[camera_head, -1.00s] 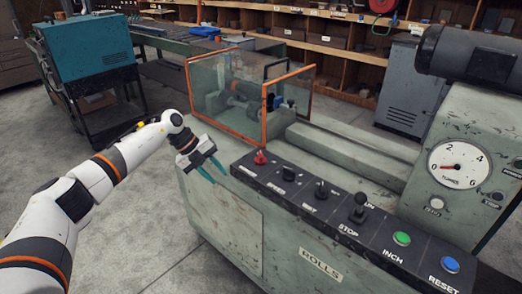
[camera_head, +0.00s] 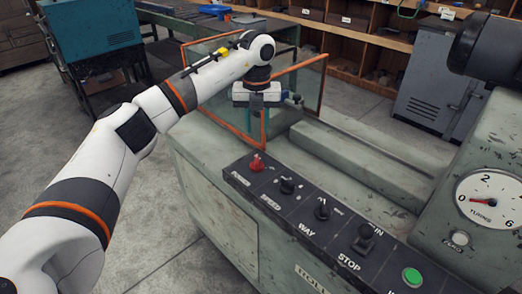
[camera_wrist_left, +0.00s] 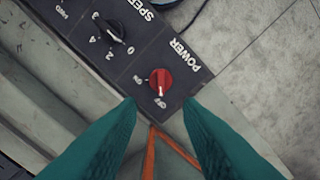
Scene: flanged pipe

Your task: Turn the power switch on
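The power switch is a red knob (camera_head: 257,163) at the far left end of the black control panel (camera_head: 330,226). My left gripper (camera_head: 257,118) hangs over the machine just behind the panel, above and apart from the knob. In the left wrist view its two teal fingers (camera_wrist_left: 159,102) are spread with nothing between them, and the knob lies just beyond the tips. My right gripper is out of view.
An orange-framed clear guard (camera_head: 300,98) stands behind my left gripper. A gauge (camera_head: 486,200) is at the right.

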